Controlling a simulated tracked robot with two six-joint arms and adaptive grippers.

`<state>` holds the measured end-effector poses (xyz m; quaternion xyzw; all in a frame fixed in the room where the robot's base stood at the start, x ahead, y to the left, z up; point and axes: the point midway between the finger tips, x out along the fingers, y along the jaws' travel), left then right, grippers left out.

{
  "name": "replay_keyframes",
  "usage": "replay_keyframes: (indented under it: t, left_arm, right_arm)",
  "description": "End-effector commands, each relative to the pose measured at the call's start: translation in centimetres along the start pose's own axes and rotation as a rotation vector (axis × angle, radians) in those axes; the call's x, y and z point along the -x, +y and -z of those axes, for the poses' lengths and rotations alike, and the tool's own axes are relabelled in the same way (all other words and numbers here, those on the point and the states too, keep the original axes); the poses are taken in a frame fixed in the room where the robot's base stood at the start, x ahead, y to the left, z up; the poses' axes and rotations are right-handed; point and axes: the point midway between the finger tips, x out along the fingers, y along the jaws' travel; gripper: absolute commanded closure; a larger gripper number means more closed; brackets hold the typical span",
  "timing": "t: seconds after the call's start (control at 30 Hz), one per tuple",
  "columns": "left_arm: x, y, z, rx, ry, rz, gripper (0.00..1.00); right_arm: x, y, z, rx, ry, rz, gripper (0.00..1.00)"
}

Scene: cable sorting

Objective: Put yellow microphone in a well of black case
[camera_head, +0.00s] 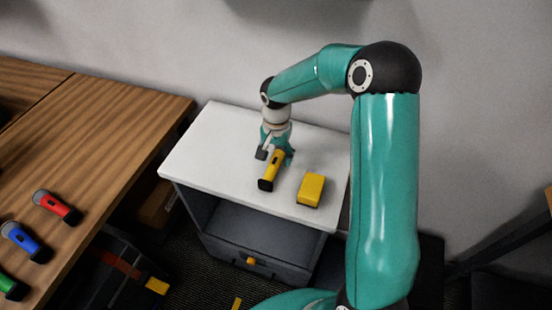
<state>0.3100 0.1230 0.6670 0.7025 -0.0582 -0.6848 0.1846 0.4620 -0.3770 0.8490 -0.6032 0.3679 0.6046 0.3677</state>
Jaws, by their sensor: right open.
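The yellow microphone (272,171) lies on the white top of a small cabinet, its dark end toward the front. My right gripper (274,155) is open at the microphone's far end, with its fingers beside that end. I cannot tell whether they touch it. The gripper partly hides the far end. A dark, box-like thing (88,281) with a red strip is low at the bottom left, partly hidden by the wooden table. It may be the black case; no wells can be made out. My left gripper is not in view.
A yellow block (312,188) lies right of the microphone on the white cabinet top (210,149). Red (57,206), blue (25,241) and green (12,287) microphones lie on the wooden table (110,130). The cabinet's front has an open shelf and a drawer (245,257).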

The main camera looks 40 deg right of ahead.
Motion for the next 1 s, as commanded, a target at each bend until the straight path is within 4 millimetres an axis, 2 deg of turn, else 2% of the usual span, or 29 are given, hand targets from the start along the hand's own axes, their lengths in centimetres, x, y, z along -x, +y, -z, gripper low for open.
replay_keyframes:
  t: [0.1, 0.33, 0.7, 1.0]
  left_arm:
    - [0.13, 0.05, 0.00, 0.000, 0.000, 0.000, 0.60]
    - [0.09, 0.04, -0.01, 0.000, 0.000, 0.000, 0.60]
    - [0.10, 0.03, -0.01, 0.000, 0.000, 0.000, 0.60]
    - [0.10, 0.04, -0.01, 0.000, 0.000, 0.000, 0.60]
  right_arm:
    - [-0.90, 0.05, 0.02, 0.000, 0.000, 0.000, 0.36]
    - [-1.03, 0.02, 0.03, -0.001, 0.001, 0.001, 0.36]
    - [-0.99, 0.01, 0.02, 0.000, 0.001, 0.001, 0.98]
    - [-0.91, -0.04, 0.05, 0.000, 0.002, 0.002, 1.00]
